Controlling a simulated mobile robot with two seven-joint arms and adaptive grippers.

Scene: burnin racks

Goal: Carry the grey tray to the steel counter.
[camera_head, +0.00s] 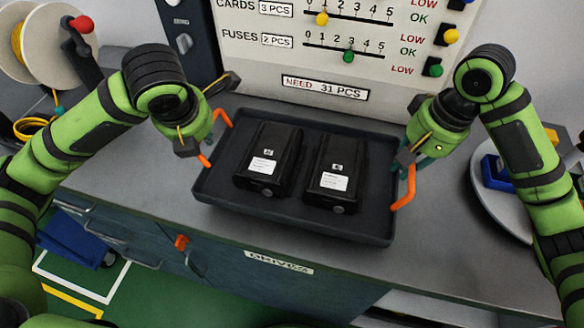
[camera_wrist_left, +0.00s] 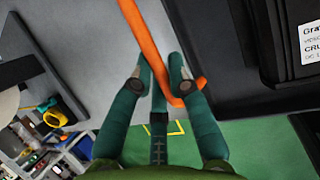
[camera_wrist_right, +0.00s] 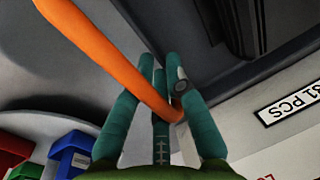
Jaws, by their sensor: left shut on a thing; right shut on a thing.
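The dark grey tray (camera_head: 295,221) is over the grey counter with a raised rim and an orange handle at each short side. Two black boxes with white labels, one on the left (camera_head: 268,158) and one on the right (camera_head: 334,174), lie side by side in it. My left gripper (camera_head: 203,143) is shut on the left orange handle (camera_wrist_left: 150,45), which passes between its fingers in the left wrist view. My right gripper (camera_head: 410,163) is shut on the right orange handle (camera_wrist_right: 105,55). Whether the tray touches the counter I cannot tell.
The grey counter (camera_head: 130,185) has blue drawers below. A panel with sliders (camera_head: 345,50) stands behind the tray. A cable spool (camera_head: 45,45) is at the left; a round plate (camera_head: 490,190) with a blue bin (camera_head: 497,172) is at the right. Green floor (camera_head: 190,290) shows in front.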

